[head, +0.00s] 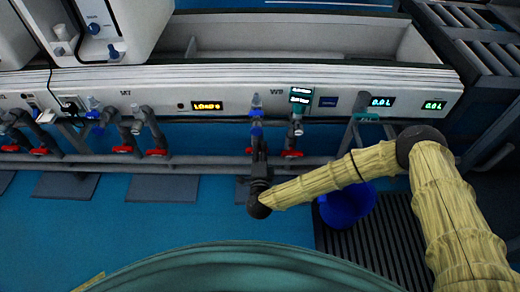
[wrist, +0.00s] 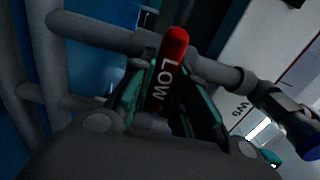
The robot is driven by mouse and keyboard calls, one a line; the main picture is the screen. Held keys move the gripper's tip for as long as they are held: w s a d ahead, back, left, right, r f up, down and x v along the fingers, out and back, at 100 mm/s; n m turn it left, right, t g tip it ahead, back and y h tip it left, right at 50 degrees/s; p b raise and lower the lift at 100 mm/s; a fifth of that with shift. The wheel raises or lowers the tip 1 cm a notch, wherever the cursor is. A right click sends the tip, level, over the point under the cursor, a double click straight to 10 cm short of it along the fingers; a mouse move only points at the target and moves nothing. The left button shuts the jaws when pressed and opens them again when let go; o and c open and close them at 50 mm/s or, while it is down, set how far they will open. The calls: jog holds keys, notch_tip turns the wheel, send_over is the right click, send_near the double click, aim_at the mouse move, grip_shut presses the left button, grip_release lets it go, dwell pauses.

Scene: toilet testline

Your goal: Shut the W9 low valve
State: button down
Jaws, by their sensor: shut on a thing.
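The W9 low valve shows in the wrist view as a red handle (wrist: 170,65) with the word LOW in white letters. It points up in the picture and crosses in front of a grey pipe (wrist: 105,32). My gripper (wrist: 162,88) has its two dark and teal fingers on either side of the handle and is shut on it. In the head view my gripper (head: 258,155) reaches the pipes below the W9 panel. A bit of red (head: 248,151) shows beside it; the rest of the handle is hidden there.
Another red handle (head: 291,153) sits just right of my gripper. More red handles (head: 157,153) are on the pipes at the left. A blue bucket (head: 346,205) stands on a dark grating (head: 385,245) below my arm. The blue floor at left is clear.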

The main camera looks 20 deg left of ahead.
jog(key=shift+d+m, duration=0.1)
jog(key=shift+m, duration=0.2)
jog(key=c, duration=1.4)
grip_release()
jog(key=shift+o, duration=0.2)
jog(key=v, duration=1.2)
